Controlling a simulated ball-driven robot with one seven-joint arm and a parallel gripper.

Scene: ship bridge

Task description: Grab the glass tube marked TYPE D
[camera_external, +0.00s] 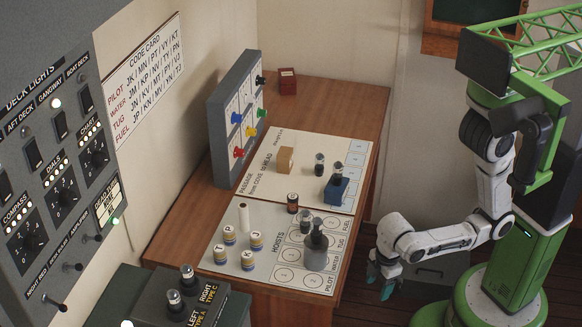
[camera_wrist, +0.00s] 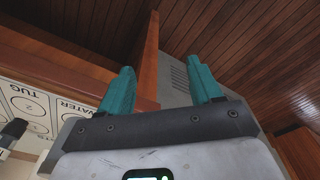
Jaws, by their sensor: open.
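I cannot read a TYPE D mark on any tube. Small dark glass tubes stand on the desk's white sheets: one near the back (camera_external: 319,163), one in a blue block (camera_external: 338,186), and a small dark one (camera_external: 305,221) beside a grey bottle-shaped piece (camera_external: 317,250). Two more tubes (camera_external: 174,301) (camera_external: 187,277) stand in a dark box whose labels read LEFT TYPE A and RIGHT TYPE C. My gripper (camera_external: 383,284) hangs right of the desk, apart from all tubes. In the wrist view its teal fingers (camera_wrist: 161,76) are spread, with nothing between them.
The wooden desk (camera_external: 345,98) has an edge close to my gripper, also seen in the wrist view (camera_wrist: 147,60). A peg panel (camera_external: 237,118), a tan block (camera_external: 285,160) and several striped cylinders (camera_external: 248,260) stand on it. A grey cabinet (camera_external: 425,268) is behind my gripper.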

